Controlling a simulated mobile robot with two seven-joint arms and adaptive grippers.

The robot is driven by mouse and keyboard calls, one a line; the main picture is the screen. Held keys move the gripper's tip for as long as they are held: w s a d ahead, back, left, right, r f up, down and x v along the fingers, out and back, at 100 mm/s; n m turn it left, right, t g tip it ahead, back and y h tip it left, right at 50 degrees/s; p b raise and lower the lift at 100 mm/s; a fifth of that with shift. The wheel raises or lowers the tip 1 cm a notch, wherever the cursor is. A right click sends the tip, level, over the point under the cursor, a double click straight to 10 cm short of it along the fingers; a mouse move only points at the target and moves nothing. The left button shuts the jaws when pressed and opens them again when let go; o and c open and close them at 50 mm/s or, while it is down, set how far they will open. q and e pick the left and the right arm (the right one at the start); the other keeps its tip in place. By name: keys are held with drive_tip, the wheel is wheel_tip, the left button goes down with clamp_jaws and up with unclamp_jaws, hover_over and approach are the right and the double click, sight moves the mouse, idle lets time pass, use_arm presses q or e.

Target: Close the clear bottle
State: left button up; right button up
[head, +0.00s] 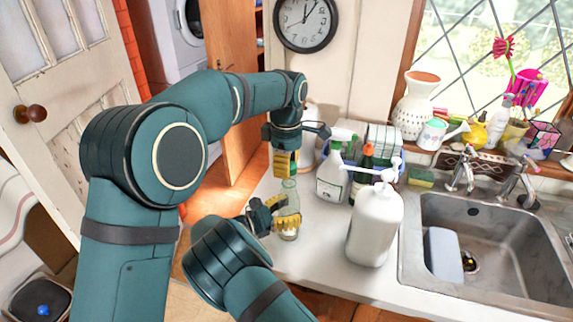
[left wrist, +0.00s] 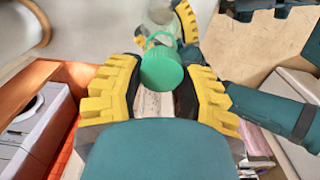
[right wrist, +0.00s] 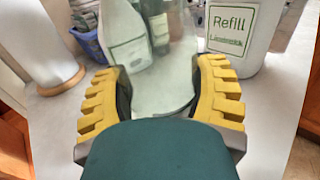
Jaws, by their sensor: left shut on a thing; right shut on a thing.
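A clear bottle (head: 289,222) stands upright near the counter's left edge. My right gripper (head: 275,218) is shut around its body. The bottle fills the space between the fingers (right wrist: 160,98) in the right wrist view (right wrist: 150,82). My left gripper (head: 286,165) points down above the bottle and is shut on a green cap (left wrist: 161,70), which shows between its yellow fingers (left wrist: 160,95). Part of the bottle (left wrist: 160,12) shows beyond the cap in the left wrist view. I cannot tell whether the cap touches the bottle's mouth.
A white pump bottle (head: 375,225), labelled "Refill" in the right wrist view, stands close to the right. A spray bottle (head: 331,170), a dark bottle (head: 364,172) and a paper roll (right wrist: 45,45) stand behind. The sink (head: 490,285) lies farther right.

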use_arm(q)
drive_tip(key=shift+f, duration=0.9)
drive_tip(key=shift+f, duration=0.6)
